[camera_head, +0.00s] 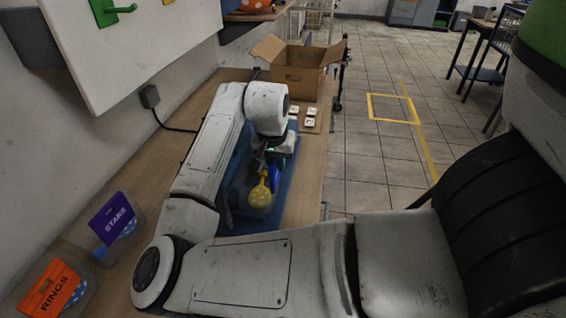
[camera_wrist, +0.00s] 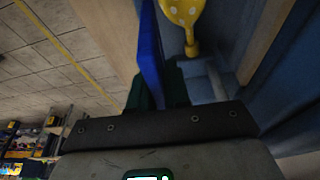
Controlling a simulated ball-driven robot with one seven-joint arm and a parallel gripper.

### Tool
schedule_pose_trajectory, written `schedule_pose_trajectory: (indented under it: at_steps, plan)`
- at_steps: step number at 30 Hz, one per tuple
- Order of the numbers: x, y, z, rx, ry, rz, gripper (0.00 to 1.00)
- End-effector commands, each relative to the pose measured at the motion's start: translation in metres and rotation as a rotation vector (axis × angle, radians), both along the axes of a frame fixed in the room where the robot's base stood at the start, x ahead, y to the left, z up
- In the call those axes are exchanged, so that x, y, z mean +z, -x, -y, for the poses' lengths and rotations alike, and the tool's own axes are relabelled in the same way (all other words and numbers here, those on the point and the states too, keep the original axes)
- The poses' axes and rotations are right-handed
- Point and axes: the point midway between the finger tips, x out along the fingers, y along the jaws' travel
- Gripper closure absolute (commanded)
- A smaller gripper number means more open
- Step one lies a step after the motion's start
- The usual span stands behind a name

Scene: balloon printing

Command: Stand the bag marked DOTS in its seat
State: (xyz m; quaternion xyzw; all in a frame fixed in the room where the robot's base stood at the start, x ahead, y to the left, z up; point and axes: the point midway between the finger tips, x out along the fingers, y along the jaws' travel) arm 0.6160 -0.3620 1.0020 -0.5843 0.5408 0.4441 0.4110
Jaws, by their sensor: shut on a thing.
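My gripper (camera_head: 268,160) is over the blue tray-like station (camera_head: 235,205) on the bench. In the wrist view its dark green fingers (camera_wrist: 160,90) are shut on a thin blue panel (camera_wrist: 150,45), seen edge-on. Some blue also shows below the gripper in the head view (camera_head: 277,178). No lettering is readable on it, so I cannot confirm that it is the DOTS bag. A yellow balloon with white dots (camera_head: 260,195) is close beside it. In the wrist view the balloon (camera_wrist: 183,12) and its neck are right of the panel. No empty seat is clearly visible.
A bag with a purple STARS card (camera_head: 112,219) and one with an orange RINGS card (camera_head: 52,288) stand at the bench's near left. An open cardboard box (camera_head: 296,75) and several small white pieces (camera_head: 310,116) are at the far end. A white wall panel overhangs the left.

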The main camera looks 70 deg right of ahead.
Motion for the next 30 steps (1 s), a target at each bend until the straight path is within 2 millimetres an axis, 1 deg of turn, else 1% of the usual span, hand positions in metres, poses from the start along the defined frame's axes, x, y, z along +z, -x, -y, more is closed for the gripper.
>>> schedule_pose_trajectory:
  at_steps: [5,13,14,22,30]
  plan:
    - [-0.0005,-0.0042,-0.0005,0.001,0.000,0.000,1.00]
    - [-0.0005,-0.0047,-0.0005,0.001,0.000,0.000,1.00]
    - [-0.0005,-0.0047,-0.0005,0.001,0.000,0.000,0.81]
    - [-0.0005,-0.0045,-0.0005,0.001,0.000,0.000,0.55]
    - [0.0004,-0.0042,-0.0005,0.001,0.000,0.000,0.54]
